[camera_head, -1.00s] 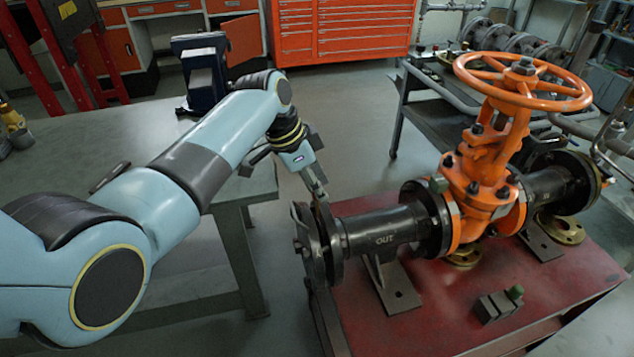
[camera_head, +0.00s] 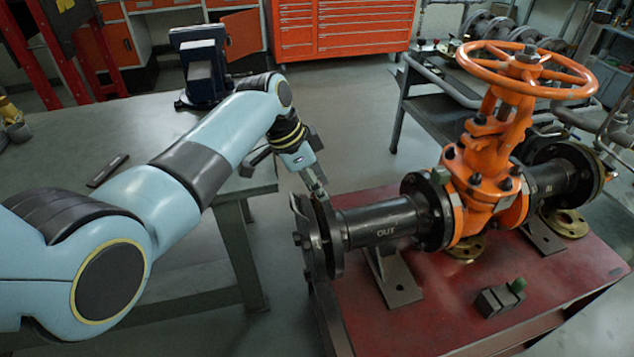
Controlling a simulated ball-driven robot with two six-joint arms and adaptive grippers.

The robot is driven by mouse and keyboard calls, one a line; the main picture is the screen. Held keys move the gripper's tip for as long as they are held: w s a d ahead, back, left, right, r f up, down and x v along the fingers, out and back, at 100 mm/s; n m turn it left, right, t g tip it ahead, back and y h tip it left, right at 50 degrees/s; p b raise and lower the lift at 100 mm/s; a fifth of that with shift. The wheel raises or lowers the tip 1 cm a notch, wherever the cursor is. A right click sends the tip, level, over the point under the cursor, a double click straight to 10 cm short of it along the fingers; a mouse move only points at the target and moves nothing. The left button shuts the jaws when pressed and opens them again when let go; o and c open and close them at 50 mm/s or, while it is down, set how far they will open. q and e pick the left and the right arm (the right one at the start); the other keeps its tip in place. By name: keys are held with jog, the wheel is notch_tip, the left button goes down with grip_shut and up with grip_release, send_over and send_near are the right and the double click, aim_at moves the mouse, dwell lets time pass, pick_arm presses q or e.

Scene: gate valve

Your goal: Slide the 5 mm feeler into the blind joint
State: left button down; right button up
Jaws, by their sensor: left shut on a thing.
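The blind joint (camera_head: 322,238) is the narrow gap between the dark end flange and the pipe flange at the left end of the valve's pipe marked OUT (camera_head: 387,232). My left gripper (camera_head: 318,189) points down at the top rim of these flanges. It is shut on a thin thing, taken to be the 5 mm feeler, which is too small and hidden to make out. Whether its tip is in the gap or only above it, I cannot tell. My right gripper is not in view.
The orange gate valve (camera_head: 487,170) with its handwheel (camera_head: 527,65) stands on a red table (camera_head: 430,310). Small grey blocks (camera_head: 500,298) lie in front. A grey-green bench (camera_head: 90,230) with a blue vise (camera_head: 203,75) is under and behind my left arm.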

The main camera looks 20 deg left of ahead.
pick_arm(q)
jog(key=shift+f+b, duration=0.7)
jog(key=shift+f, duration=0.4)
jog(key=c, duration=1)
grip_release()
jog(key=shift+a+r, duration=0.1)
jog(key=shift+r, duration=0.15)
jog(key=v, duration=1.1)
jog(key=shift+r, duration=0.25)
jog(key=shift+s+a, duration=0.1)
jog(key=shift+s, duration=0.05)
